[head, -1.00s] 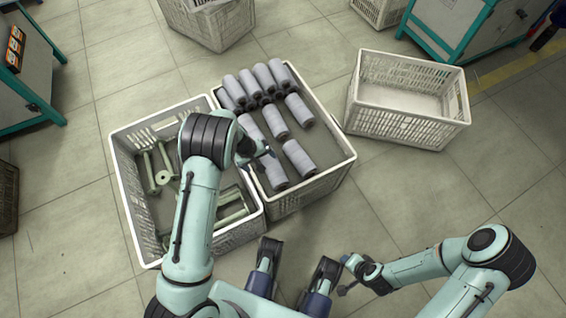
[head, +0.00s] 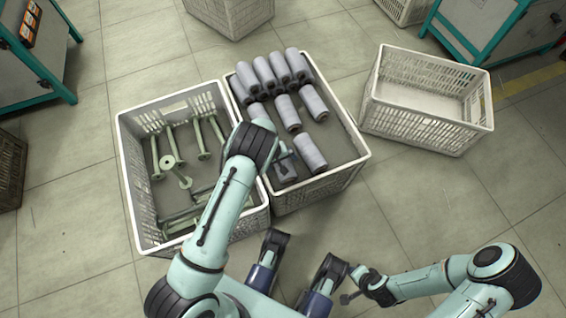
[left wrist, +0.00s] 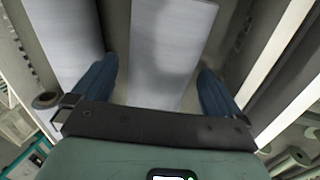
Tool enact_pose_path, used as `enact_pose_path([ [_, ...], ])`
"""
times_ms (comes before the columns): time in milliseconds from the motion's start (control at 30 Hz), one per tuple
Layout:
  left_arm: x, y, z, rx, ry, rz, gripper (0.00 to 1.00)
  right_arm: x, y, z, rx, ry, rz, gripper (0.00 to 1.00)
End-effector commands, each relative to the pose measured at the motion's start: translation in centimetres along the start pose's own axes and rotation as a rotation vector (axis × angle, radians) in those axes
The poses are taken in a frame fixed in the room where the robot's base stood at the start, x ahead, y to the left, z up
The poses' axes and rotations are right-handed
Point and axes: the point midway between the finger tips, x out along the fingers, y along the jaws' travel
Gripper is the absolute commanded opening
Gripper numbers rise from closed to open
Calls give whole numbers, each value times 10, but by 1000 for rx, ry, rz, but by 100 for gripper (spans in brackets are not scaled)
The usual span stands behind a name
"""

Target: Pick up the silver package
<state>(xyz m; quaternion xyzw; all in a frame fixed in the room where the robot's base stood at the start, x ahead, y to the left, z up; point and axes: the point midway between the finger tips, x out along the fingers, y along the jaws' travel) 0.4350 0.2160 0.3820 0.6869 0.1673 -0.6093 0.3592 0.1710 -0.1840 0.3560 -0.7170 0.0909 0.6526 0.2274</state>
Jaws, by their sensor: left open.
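The silver packages are grey-silver rolls in the right-hand crate of the front pair (head: 322,191). One silver roll (head: 286,172) lies at its near left, partly hidden by my left gripper (head: 284,151). In the left wrist view, my left gripper (left wrist: 158,78) is open, with its two blue fingers on either side of a silver roll (left wrist: 172,35). I cannot tell whether they touch it. Another silver roll (left wrist: 62,35) lies to the left there. My right gripper (head: 356,285) is low and right of centre, away from the crates; its jaws are too small to read.
The left crate (head: 128,185) holds several pale green empty bobbins (head: 168,162). An empty white crate (head: 412,125) stands on the right. Another crate (head: 232,14) is at the back. Teal-framed machines (head: 30,60) stand at the back corners.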

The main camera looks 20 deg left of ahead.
Motion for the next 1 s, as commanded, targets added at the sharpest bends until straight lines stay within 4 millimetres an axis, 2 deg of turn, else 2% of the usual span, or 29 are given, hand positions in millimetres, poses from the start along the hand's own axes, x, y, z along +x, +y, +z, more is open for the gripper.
enact_pose_path([
  [100, 9, 0, 0, 0, 1, 0, 100, 4, 5, 5, 6, -19, 9, 43],
  [300, 8, 0, -1, -1, 2, 1, 100, 3, 5, 6, 6, -20, 10, 43],
  [333, 8, 0, 0, -1, 1, 1, 97, 3, 5, 6, 6, -20, 9, 43],
  [500, 8, 0, 0, -1, 1, 1, 41, 3, 5, 6, 6, -19, 9, 43],
  [533, 8, 0, 0, -1, 1, 1, 34, 3, 5, 6, 6, -19, 9, 43],
  [833, 6, 1, -1, -1, 2, 2, 34, 3, 4, 5, 5, -17, 8, 43],
  [1000, -6, 5, -1, -1, 2, 2, 34, -3, -1, -1, -1, 4, -2, 43],
])
